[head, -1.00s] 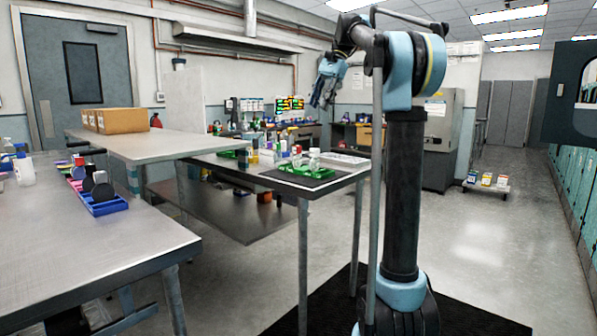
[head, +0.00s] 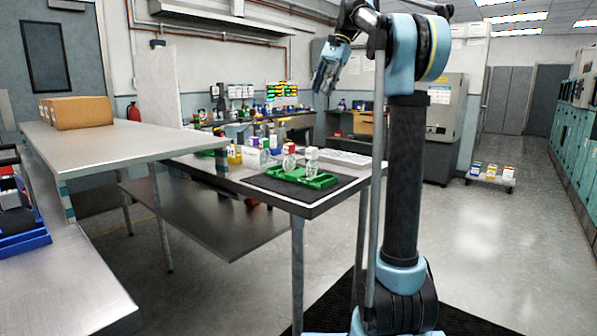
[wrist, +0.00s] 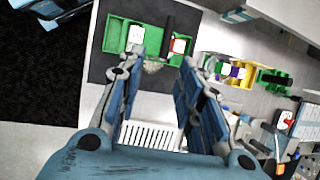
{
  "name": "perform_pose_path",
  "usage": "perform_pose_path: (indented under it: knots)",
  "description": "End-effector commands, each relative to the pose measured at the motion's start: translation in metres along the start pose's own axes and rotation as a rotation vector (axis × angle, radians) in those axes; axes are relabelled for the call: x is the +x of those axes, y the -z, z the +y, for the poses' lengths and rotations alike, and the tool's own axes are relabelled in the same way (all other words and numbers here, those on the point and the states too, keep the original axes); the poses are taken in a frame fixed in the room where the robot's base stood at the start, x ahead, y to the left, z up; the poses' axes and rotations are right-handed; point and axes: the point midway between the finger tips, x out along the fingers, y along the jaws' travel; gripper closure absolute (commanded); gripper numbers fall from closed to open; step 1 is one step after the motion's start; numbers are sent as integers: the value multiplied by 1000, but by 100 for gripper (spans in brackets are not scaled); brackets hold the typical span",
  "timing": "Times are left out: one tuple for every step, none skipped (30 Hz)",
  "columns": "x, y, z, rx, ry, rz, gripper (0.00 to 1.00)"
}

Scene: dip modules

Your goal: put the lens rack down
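My gripper (head: 325,78) is raised high above the right-hand table, with nothing visible in it. In the wrist view, its two fingers (wrist: 157,75) are spread apart and empty. A green tray (head: 318,180) with small clear and white items stands on a dark mat; it also shows beyond the fingertips in the wrist view (wrist: 115,37). A white slotted piece (wrist: 148,137) shows between the fingers, seemingly on the table below. A blue rack (head: 25,243) with dark pieces sits at the left picture edge, partly cut off. I cannot tell which of these is the lens rack.
The right-hand table (head: 215,170) also holds bottles and small boxes behind the mat (head: 262,184). A higher steel table (head: 110,145) with cardboard boxes (head: 80,112) stands at left. The floor (head: 480,235) at right is open, with a low cart (head: 490,178) farther back.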

Motion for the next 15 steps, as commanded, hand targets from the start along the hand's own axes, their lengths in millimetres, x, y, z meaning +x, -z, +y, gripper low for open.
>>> perform_pose_path:
  knots:
    - [1, -1, -1, -3, -1, -1, 67]
    - [1, -2, -2, -4, -2, -1, 67]
    - [2, -3, -2, -5, -2, -1, 67]
    - [2, -4, -3, -7, -3, -1, 67]
    - [2, -4, -4, -8, -3, -2, 67]
    - [3, -5, -4, -9, -4, -2, 67]
    - [3, -5, -5, -9, -4, -2, 67]
    - [3, -5, -5, -10, -4, -2, 67]
    - [4, -6, -6, -11, -4, -2, 67]
    - [4, -6, -6, -11, -5, -2, 62]
    - [4, -6, -6, -12, -5, -3, 62]
    - [4, -6, -6, -12, -5, -3, 62]
    - [4, -7, -7, -12, -5, -3, 62]
    - [4, -7, -7, -13, -5, -3, 62]
    - [5, -7, -7, -13, -5, -3, 62]
